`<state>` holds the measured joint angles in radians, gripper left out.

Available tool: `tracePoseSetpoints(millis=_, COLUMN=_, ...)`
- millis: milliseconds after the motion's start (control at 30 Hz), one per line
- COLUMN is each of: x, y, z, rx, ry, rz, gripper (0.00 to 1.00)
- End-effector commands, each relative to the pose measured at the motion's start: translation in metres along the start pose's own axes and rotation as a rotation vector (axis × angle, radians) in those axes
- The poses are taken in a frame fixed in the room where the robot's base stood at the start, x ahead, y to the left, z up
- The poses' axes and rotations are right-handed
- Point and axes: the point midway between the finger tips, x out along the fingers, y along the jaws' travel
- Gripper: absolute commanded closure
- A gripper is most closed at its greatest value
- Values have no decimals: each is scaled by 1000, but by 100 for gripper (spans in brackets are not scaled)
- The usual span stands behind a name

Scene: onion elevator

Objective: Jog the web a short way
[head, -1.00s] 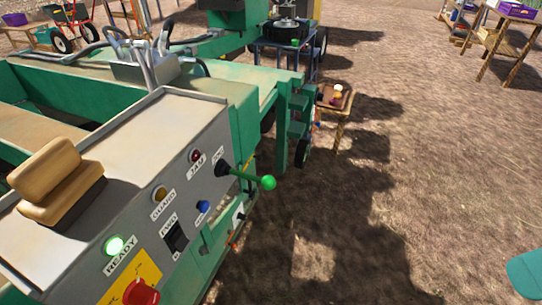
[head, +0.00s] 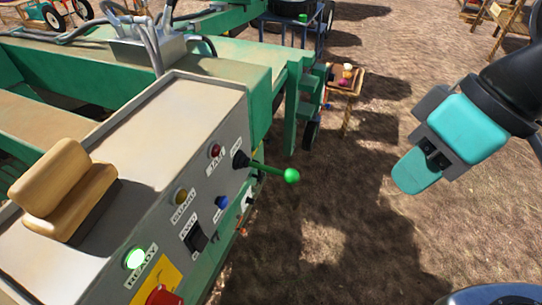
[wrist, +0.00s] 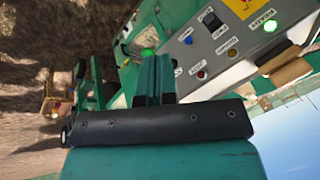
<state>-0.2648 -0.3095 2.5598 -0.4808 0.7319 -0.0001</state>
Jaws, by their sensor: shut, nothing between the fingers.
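The grey control panel (head: 190,150) of the green machine fills the left of the head view. A lever with a green ball (head: 291,176) sticks out from its right end. A black rocker switch (head: 196,238) and a blue button (head: 221,202) sit on its front face. The READY lamp (head: 134,258) glows green; the amber GUARD lamp (head: 181,195) and red JAM lamp (head: 215,151) look dark. My gripper (head: 412,178) is shut and empty, in the air right of the lever, apart from it. In the wrist view the green ball (wrist: 148,53) shows just beyond my fingertips (wrist: 153,62).
A red mushroom button (head: 164,296) on a yellow plate is at the panel's near corner. A tan padded block (head: 62,190) sits on the panel's left. A small wooden table (head: 345,85) stands behind the machine. The dirt ground (head: 350,230) right of the panel is clear.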

Motion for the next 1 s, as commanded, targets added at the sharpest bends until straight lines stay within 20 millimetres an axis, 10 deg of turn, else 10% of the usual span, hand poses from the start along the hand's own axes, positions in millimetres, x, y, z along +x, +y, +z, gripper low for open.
tracePoseSetpoints(millis=467, x=-2, y=3, z=-13, rx=-127, ry=-11, rz=-1, gripper=100)
tracePoseSetpoints(millis=1000, x=44, y=51, z=-156, rx=-1768, ry=-116, rz=-106, gripper=100)
